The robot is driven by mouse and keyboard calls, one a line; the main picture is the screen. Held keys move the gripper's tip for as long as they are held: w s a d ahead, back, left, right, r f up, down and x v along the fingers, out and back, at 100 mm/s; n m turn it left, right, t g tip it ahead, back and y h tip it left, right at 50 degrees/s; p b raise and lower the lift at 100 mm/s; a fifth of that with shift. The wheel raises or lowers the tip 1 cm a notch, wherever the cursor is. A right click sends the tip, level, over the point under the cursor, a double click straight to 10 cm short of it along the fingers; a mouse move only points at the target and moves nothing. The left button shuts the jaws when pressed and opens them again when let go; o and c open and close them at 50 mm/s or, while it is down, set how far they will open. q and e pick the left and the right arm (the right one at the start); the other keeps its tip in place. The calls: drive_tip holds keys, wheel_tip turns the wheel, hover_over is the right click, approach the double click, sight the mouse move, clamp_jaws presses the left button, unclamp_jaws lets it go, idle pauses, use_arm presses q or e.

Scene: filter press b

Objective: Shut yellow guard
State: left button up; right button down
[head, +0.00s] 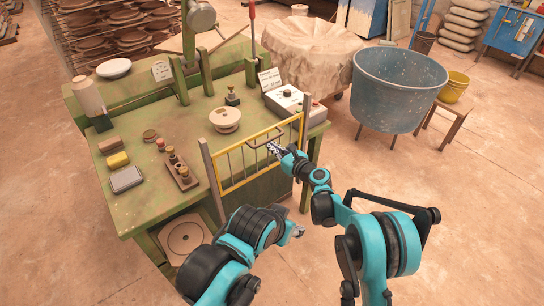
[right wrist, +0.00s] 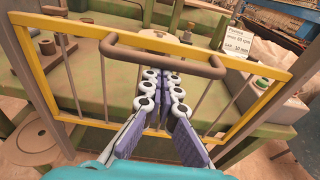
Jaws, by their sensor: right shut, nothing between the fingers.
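The yellow guard (head: 236,184) is a rectangular frame with thin grey bars. It stands upright along the front edge of the green press table, between two grey posts. Its brown bar handle (head: 262,137) sticks out near the top; in the right wrist view the handle (right wrist: 160,52) spans just beyond my fingertips. My right gripper (head: 274,148) is shut and empty, close to the handle; contact cannot be told. The right wrist view shows its fingers (right wrist: 160,74) together in front of the bars. My left gripper (head: 298,231) hangs low before the table, its fingers too small to read.
On the green table (head: 190,125) are a round bowl-like piece (head: 225,119), a wooden block with knobs (head: 179,172) and a grey control box (head: 287,99). A blue tub (head: 397,90) stands to the right.

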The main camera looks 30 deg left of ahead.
wheel_tip(320, 180, up, 7)
drive_tip(key=p, duration=0.2)
drive_tip(key=shift+w, duration=0.15)
drive_tip(key=shift+r, duration=0.15)
